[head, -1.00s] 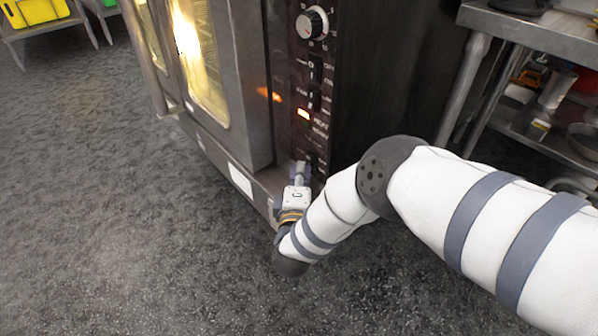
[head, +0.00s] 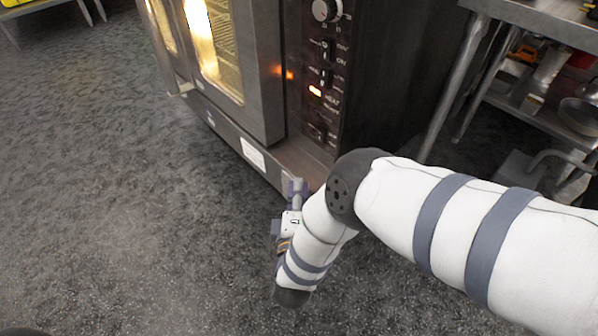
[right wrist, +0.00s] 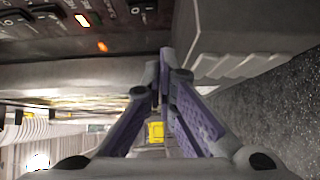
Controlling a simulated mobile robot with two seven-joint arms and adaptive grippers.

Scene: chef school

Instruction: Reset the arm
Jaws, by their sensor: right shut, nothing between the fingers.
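My right arm (head: 440,220) comes in from the right in the head view and bends down in front of the oven. My right gripper (head: 296,186) is low, near the bottom edge of the oven's control panel. In the right wrist view its fingertips (right wrist: 165,62) meet with nothing between them. The oven's switches show at the upper left of that view. I cannot tell whether the fingers touch the oven. My left gripper is not in view.
A steel shelf table (head: 540,25) with pans and other items stands at the right. The grey floor (head: 110,190) is clear at the left.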

